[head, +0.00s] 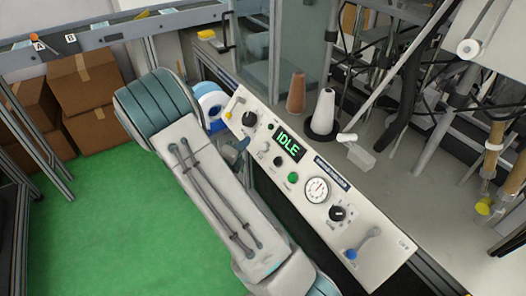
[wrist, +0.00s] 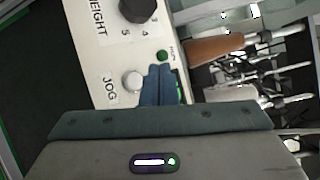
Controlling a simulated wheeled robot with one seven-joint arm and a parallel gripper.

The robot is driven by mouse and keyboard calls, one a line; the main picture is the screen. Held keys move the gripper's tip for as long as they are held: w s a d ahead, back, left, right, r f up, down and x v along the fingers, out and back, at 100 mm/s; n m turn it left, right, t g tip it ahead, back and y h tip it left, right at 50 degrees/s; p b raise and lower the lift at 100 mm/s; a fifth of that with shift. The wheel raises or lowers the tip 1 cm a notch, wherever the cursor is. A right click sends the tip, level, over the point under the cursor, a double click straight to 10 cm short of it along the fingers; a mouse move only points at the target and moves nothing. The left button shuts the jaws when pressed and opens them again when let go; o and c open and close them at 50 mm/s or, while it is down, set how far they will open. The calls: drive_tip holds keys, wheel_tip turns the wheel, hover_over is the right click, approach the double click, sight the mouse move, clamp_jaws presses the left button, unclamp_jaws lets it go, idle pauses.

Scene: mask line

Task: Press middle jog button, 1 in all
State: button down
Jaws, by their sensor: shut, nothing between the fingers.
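The control panel (head: 375,225) slopes from upper left to lower right in the head view. In the head view my gripper (head: 240,145) is partly hidden behind my arm.
A green button or lamp (wrist: 163,57) sits just beyond the fingertips, and a black height knob (wrist: 135,8) lies further up. The panel also carries a gauge (head: 317,189) and a blue-tipped lever (head: 352,253). Brown (head: 296,92) and white (head: 323,110) cones stand behind it.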

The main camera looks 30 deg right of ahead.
sight(264, 147)
drive_tip(key=shift+d+f+b, duration=0.95)
drive_tip(key=shift+d+f, duration=0.7)
drive_tip(key=shift+d, duration=0.3)
idle(0.6)
drive_tip(key=shift+d+f, duration=0.25)
drive_tip(key=shift+d, duration=0.1)
drive_tip(key=shift+d+f, duration=0.3)
idle(0.7)
drive_tip(key=shift+r, duration=0.1)
drive_tip(key=shift+a+r+p, duration=0.45)
drive_tip(key=shift+a+p, duration=0.15)
drive_tip(key=shift+p, duration=0.15)
drive_tip(key=shift+a, duration=0.1)
